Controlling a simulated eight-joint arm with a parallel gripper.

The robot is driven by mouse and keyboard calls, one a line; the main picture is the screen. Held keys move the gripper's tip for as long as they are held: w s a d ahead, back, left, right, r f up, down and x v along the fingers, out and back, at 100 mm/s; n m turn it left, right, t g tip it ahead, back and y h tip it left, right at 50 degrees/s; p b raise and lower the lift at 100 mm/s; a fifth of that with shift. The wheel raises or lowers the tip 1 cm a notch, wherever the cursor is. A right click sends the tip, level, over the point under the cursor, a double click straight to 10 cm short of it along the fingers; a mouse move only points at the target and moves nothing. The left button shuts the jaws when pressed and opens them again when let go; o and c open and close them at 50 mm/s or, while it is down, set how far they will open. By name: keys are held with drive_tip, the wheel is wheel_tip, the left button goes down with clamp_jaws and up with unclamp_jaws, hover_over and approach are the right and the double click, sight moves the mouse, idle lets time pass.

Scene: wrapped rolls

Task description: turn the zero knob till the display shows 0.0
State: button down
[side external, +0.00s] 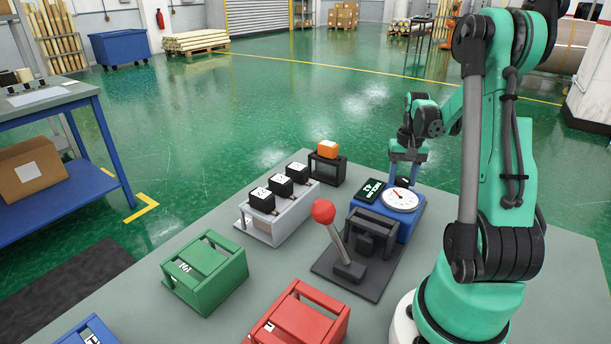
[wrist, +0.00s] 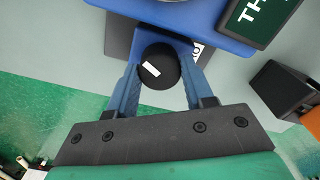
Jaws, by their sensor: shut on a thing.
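The zero knob (wrist: 158,66) is a round black knob with a white mark in the wrist view, on the near side of the blue gauge housing (wrist: 190,15). My gripper (wrist: 161,76) has its two blue fingers on either side of the knob and is shut on it. In the side view my gripper (side external: 404,178) reaches down behind the gauge and hides most of the knob. The display (side external: 373,187) is a small dark panel with pale characters, too small to read surely. Next to it is a white round dial (side external: 400,199) with a red needle.
A red-balled lever (side external: 323,212) stands in front of the gauge. A grey rack (side external: 272,229) of black blocks, a black stand (side external: 326,170) with an orange block, and green (side external: 205,272) and red (side external: 300,320) frames occupy the bench. Bare bench lies between them.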

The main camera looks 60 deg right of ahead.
sight(402, 178)
drive_tip(key=m, duration=0.4)
drive_tip(key=shift+m, duration=2.6)
drive_tip(key=c, duration=0.6)
unclamp_jaws()
drive_tip(key=shift+r, duration=2.85)
